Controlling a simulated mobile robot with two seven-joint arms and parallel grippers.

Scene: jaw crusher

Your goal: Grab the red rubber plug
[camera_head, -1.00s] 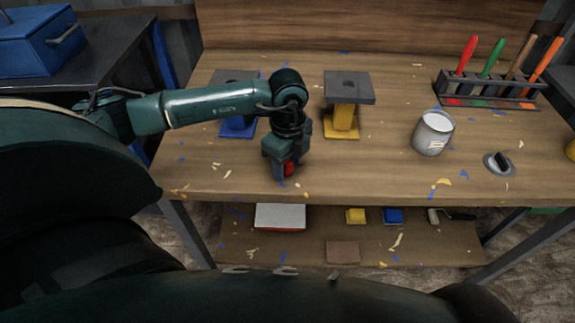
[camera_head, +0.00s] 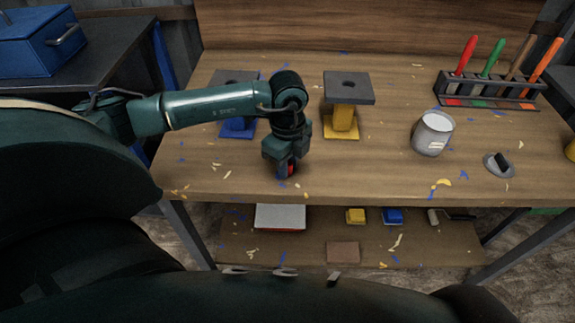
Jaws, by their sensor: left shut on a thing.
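The red rubber plug (camera_head: 291,170) shows as a small red patch low between the fingers of my left gripper (camera_head: 286,171), near the front of the wooden workbench (camera_head: 370,175). My left gripper points down and is shut on the plug; the fingers and wrist hide most of it. I cannot tell whether the plug still touches the bench top. My right gripper is not in view.
A blue stand (camera_head: 238,127) with a grey top is behind my left wrist, and a yellow stand (camera_head: 342,121) is right of it. A grey can (camera_head: 433,134), a grey disc with a black handle (camera_head: 499,165) and a tool rack (camera_head: 488,92) stand to the right.

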